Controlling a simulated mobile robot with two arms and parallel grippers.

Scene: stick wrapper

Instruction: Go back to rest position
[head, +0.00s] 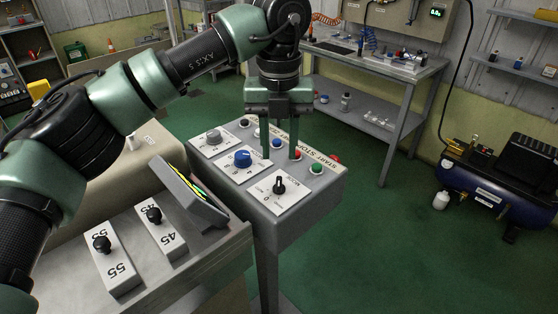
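My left arm comes in from the left and reaches over the grey control panel (240,195). My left gripper (280,156) points down above the panel's button side. Its two green fingers are apart, with nothing visible between them. The panel has a blue knob (242,158), a grey knob (213,136), a black selector switch (279,186) and a green button (317,168). The fingers hide part of the button row, and I cannot tell whether the tips touch the panel. My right gripper is not in view.
A workbench (378,66) stands at the back. A blue compressor (497,188) is at the right. The green floor (420,265) at front right is clear.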

